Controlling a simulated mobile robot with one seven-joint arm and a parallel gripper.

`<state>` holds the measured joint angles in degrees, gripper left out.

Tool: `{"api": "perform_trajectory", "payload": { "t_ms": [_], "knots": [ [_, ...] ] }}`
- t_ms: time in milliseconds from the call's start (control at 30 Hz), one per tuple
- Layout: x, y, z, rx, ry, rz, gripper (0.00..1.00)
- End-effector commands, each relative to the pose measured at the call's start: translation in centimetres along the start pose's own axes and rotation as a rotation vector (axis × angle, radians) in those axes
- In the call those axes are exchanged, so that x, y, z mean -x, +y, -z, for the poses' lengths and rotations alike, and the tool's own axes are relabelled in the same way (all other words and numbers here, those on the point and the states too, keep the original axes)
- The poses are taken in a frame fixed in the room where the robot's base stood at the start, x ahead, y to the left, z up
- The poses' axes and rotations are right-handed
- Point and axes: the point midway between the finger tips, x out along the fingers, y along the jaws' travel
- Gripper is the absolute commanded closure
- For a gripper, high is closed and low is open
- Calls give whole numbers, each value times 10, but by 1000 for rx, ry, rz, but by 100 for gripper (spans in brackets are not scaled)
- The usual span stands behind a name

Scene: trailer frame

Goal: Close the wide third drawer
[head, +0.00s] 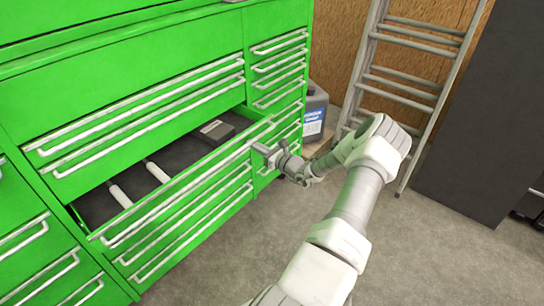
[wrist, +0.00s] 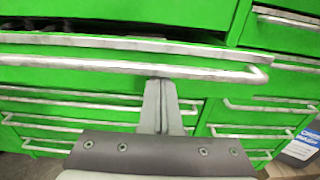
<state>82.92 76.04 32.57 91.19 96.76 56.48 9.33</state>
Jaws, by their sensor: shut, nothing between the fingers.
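The wide third drawer (head: 236,150) of the green cabinet is pulled partly out in the head view. Its dark inside shows two white-handled tools and a dark box. A long silver handle (head: 170,202) runs along its front, and this handle also shows in the wrist view (wrist: 110,67). My gripper (head: 262,148) is shut and empty at the right part of the drawer's front. In the wrist view my fingers (wrist: 160,84) point at the handle and overlap its lower edge. I cannot tell whether they touch it.
Shut wide drawers (head: 150,110) lie above and others below the open one. A column of narrow drawers (head: 278,70) is to the right. A grey jug (head: 314,112) and a metal ladder (head: 415,85) stand beyond the cabinet. The concrete floor (head: 225,265) in front is clear.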

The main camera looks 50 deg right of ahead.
Motion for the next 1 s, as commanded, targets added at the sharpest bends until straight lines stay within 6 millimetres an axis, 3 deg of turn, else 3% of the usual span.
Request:
{"api": "perform_trajectory", "payload": {
  "t_ms": [33,200,500,700,1000],
  "knots": [
    [-17,2,2,3,-2,-6,100],
    [-62,2,3,2,-3,-4,100],
    [-122,1,3,2,-2,-2,100],
    [-143,0,1,2,-1,-1,100],
    [-152,0,-2,0,-1,2,100]
  ]
}}
